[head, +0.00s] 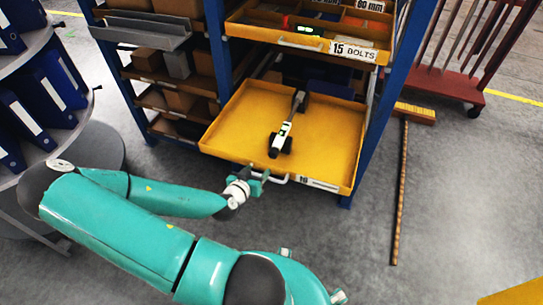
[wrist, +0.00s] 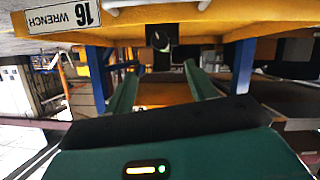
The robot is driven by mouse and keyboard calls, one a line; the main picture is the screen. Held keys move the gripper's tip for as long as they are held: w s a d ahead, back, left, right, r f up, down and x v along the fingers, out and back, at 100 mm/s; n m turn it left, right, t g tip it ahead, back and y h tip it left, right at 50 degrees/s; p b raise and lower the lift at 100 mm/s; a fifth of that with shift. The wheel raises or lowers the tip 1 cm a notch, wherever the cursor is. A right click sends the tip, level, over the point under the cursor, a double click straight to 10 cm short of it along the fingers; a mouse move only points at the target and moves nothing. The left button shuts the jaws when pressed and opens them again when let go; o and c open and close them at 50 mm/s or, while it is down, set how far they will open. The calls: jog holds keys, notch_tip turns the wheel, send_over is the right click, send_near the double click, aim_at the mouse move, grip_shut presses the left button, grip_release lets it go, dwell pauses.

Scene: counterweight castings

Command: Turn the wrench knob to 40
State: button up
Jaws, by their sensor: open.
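The wrench (head: 284,130) lies in the pulled-out yellow drawer (head: 335,150). It has a pale body with a small green patch, a dark far end, and dark parts at its near end, taken as the knob end (head: 274,152). In the wrist view, which is upside down, a dark round end (wrist: 160,38) shows past the drawer front, in line with the gap between my fingers; I take it for the knob. Its setting cannot be read. My gripper (head: 264,177) is open and empty, just outside the drawer's front edge; it also shows in the wrist view (wrist: 161,82), apart from the wrench.
A white handle (head: 270,178) and a label (head: 318,185) are on the drawer front; the label reads 16 WRENCH in the wrist view. A bolts drawer (head: 305,45) sits above. Blue rack posts (head: 375,120) flank the drawer. A broom (head: 401,180) lies on the floor at right.

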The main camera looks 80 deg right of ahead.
aim_at(272, 156)
jog(key=x, duration=1.3)
jog(key=shift+d+f, duration=0.15)
jog(key=shift+d, duration=0.1)
jog(key=c, duration=1)
